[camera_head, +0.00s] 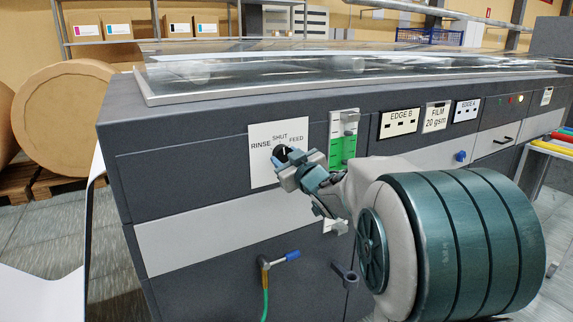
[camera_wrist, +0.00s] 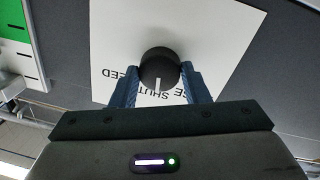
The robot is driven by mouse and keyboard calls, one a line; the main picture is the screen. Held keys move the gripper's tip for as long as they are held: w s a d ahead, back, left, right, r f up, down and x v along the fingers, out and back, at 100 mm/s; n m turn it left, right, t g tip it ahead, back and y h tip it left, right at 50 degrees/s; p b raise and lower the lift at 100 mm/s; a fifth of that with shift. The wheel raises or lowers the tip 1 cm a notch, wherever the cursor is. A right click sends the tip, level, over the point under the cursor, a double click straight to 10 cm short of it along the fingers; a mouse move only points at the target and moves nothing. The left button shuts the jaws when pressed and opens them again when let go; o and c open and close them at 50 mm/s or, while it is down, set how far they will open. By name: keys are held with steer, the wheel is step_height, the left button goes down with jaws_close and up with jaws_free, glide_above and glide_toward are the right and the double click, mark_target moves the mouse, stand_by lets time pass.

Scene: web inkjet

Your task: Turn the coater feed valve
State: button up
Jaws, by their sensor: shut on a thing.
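The coater feed valve is a round black knob (camera_head: 281,153) on a white plate (camera_head: 264,166) marked RINSE, SHUT and FEED, on the machine's dark grey front. The knob also shows in the wrist view (camera_wrist: 160,66), with a white pointer line directed down the picture, roughly at the upside-down SHUT mark. My gripper (camera_head: 287,166) is at the plate, its blue fingers on either side of the knob. In the wrist view my gripper (camera_wrist: 160,82) is shut on the knob. Part of the lettering is hidden behind the fingers and gripper body.
A green-and-white level panel (camera_head: 343,148) is right of the plate. A blue-handled tap (camera_head: 288,257) with a green hose juts out below, and a grey hook-like fitting (camera_head: 345,276) sits to its right. A big brown roll (camera_head: 62,117) stands at left.

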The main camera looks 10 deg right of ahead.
steer(key=n+b, duration=0.1)
steer(key=b, duration=0.1)
steer(key=n+b, duration=0.4)
steer(key=shift+f, duration=0.35)
steer(key=n+b, duration=0.3)
steer(key=n, duration=0.2)
steer(key=shift+d+r+n+y+b, duration=0.1)
steer(key=shift+r+n+y+b, duration=0.1)
steer(key=shift+n+y+b, duration=0.15)
steer(key=o, duration=1)
steer(key=shift+c, duration=0.2)
steer(key=p+v, duration=0.1)
steer(key=v, duration=1.2)
steer(key=shift+s+f, duration=0.2)
steer(key=shift+s, duration=0.2)
steer(key=shift+d+r+t+p, duration=0.1)
steer(key=shift+t+p, duration=0.2)
